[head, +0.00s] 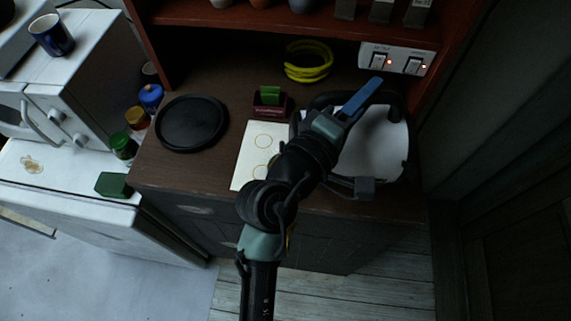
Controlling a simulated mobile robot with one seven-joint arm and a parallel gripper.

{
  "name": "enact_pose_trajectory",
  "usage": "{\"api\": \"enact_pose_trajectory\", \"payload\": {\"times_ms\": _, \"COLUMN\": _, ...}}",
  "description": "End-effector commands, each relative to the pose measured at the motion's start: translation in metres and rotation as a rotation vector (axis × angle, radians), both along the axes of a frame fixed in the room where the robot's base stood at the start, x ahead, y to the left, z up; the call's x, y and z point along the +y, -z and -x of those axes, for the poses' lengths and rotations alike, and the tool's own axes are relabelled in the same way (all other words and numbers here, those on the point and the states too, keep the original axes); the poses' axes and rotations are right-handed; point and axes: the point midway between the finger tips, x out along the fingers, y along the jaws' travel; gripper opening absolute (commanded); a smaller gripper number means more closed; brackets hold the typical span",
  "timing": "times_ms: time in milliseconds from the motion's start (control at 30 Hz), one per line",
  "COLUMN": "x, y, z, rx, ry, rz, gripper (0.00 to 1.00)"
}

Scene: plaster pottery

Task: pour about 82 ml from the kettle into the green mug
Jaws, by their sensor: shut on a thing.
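The kettle (376,149) is a white, rounded body with black parts around its top, at the right end of the dark brown counter. My gripper (352,108) is at its upper left side, shut on it, apparently at the black handle. The fingertips and the exact contact are hidden by my wrist and the dark parts. I cannot tell clearly whether the kettle stands on the counter or is lifted. I cannot make out a green mug for certain; my arm covers part of the counter.
A black round plate (192,122) and a white sheet with ring marks (249,150) lie on the counter. A dark red holder (268,108), a yellow coil (309,62) and switches (396,60) are behind. Jars (123,146) and a green block-like thing (113,185) are left.

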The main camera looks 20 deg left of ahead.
Motion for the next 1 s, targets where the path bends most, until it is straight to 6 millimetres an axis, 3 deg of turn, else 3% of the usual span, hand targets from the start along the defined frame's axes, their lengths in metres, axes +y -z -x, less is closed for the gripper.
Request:
{"api": "enact_pose_trajectory", "payload": {"times_ms": 267, "x": 0.001, "y": -0.006, "z": 0.0, "rx": -0.014, "ry": -0.002, "rz": 0.006, "gripper": 0.0}}
{"api": "enact_pose_trajectory", "payload": {"times_ms": 700, "x": -0.054, "y": 0.002, "z": -0.027, "rx": 0.103, "ry": 0.013, "rz": -0.196, "gripper": 0.0}}
{"api": "enact_pose_trajectory", "payload": {"times_ms": 1000, "x": -0.06, "y": 0.008, "z": -0.03, "rx": 0.128, "ry": 0.011, "rz": -0.24, "gripper": 0.0}}
